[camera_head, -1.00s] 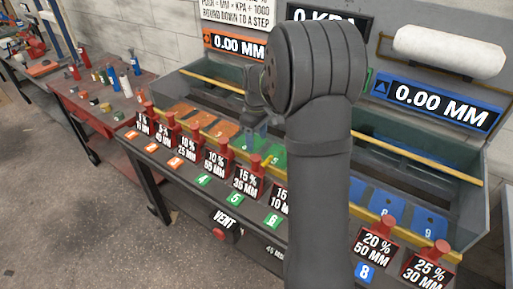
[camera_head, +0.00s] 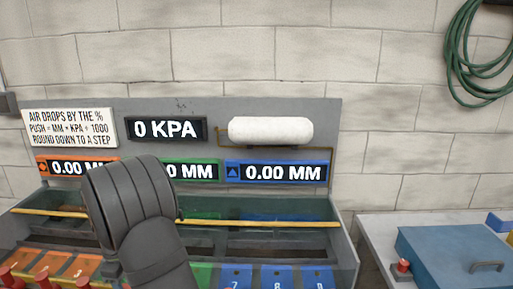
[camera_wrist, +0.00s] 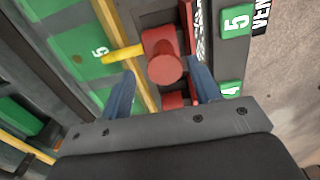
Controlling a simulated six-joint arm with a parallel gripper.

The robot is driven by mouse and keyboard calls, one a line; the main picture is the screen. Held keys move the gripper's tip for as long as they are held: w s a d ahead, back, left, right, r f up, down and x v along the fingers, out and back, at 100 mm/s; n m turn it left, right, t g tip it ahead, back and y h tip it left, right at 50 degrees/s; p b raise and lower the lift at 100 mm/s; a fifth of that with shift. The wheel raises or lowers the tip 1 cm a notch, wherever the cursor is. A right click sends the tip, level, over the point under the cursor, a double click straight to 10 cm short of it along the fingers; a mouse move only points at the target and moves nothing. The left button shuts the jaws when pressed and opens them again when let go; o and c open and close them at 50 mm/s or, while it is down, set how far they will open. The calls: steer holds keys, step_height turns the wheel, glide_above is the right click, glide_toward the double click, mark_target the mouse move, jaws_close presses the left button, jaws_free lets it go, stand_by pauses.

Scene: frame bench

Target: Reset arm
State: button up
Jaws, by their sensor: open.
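My gripper (camera_wrist: 161,68) shows in the wrist view with its two bluish fingers apart. A red knob (camera_wrist: 165,65) on the bench front lies between the fingers in that view. I see no contact, and the height gap is hard to judge. In the head view my dark arm rises at the lower left and hides part of the bench, and my gripper cannot be made out there.
The bench's displays read 0 KPA (camera_head: 166,129) and 0.00 MM, including the blue one (camera_head: 277,173). A white cylinder (camera_head: 270,130) is mounted above. Red knobs (camera_head: 10,274) line the front left. A blue case (camera_head: 450,256) lies on a table at right. A green hose (camera_head: 470,60) hangs on the wall.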

step_height(320, 180, down, 4)
steer(key=shift+f, duration=0.2)
steer(key=shift+r, duration=1.85)
steer(key=shift+f, duration=0.15)
